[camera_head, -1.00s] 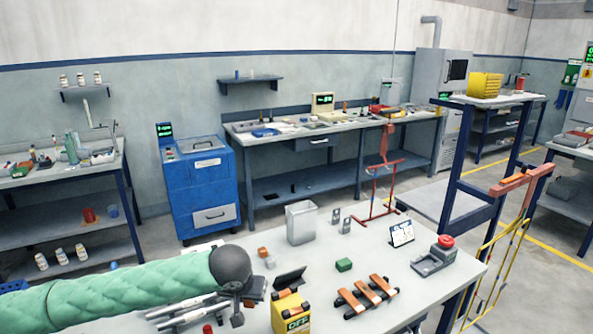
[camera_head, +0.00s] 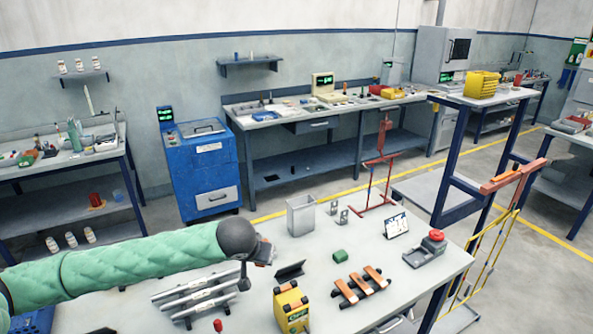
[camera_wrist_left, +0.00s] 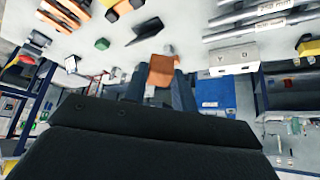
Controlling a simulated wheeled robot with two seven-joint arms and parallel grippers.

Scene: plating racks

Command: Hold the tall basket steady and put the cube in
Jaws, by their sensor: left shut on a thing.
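The tall basket (camera_head: 300,217) is a grey, open-topped bin standing upright at the table's far edge in the head view. My left gripper (camera_head: 264,252) is just left of it and a little nearer, low at the table, apart from the basket. It is shut on the orange cube (camera_wrist_left: 161,71), which shows between its two dark fingers in the left wrist view. In the head view the fingers hide most of the cube. I cannot tell whether the cube still touches the table. My right gripper is in neither current view.
A black angled stand (camera_head: 290,271), a green block (camera_head: 340,256) and a yellow box (camera_head: 291,308) lie nearby. An orange-barred rack (camera_head: 362,288), a white sign (camera_head: 397,225) and a red-button box (camera_head: 425,250) are to the right. Metal racks (camera_head: 195,297) lie left.

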